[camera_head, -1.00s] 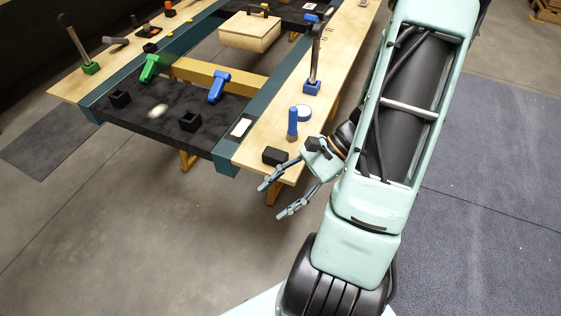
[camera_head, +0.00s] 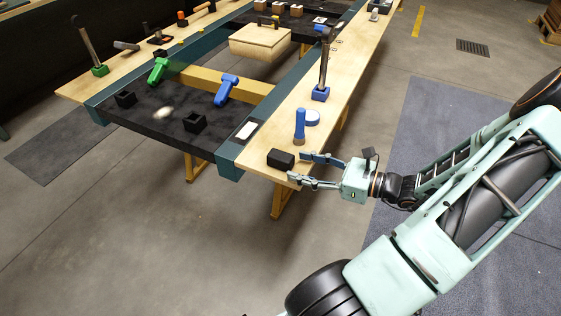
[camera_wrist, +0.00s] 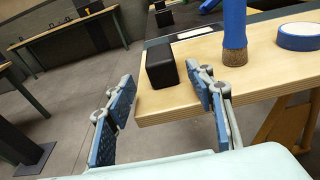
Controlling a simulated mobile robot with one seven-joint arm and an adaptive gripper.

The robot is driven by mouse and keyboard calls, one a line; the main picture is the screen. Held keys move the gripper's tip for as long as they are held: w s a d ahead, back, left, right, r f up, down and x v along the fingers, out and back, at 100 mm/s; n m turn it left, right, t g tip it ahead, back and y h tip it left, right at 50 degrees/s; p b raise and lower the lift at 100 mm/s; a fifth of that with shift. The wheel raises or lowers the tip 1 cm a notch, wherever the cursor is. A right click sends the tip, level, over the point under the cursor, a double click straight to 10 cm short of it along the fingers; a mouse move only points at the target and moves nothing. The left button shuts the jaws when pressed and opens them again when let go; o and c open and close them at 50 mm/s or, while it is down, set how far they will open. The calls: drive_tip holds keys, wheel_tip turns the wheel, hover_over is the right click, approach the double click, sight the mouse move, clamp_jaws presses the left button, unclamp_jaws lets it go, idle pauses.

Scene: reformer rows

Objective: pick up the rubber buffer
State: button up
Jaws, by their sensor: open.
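The rubber buffer appears to be the black block (camera_head: 281,159) at the near end corner of the right wooden rail. It also shows in the wrist view (camera_wrist: 160,62), standing on the wood close to the edge. My gripper (camera_head: 297,167) is open and empty, at the end of the rail, with its fingers pointing left towards the block. In the wrist view my gripper (camera_wrist: 157,75) has its fingers spread, with the block beyond the fingertips and closer to the right finger. I cannot tell whether that finger touches it.
A tall tool in a blue base (camera_head: 320,94) is further back. A black platform (camera_head: 150,118) with black cube holders lies left. Open floor is in front.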

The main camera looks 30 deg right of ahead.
sight(281, 159)
drive_tip(key=x, duration=0.6)
drive_tip(key=shift+w+a+r+b, duration=0.15)
drive_tip(key=shift+w+b, duration=0.2)
drive_tip(key=shift+w, duration=0.05)
drive_tip(key=c, duration=1.3)
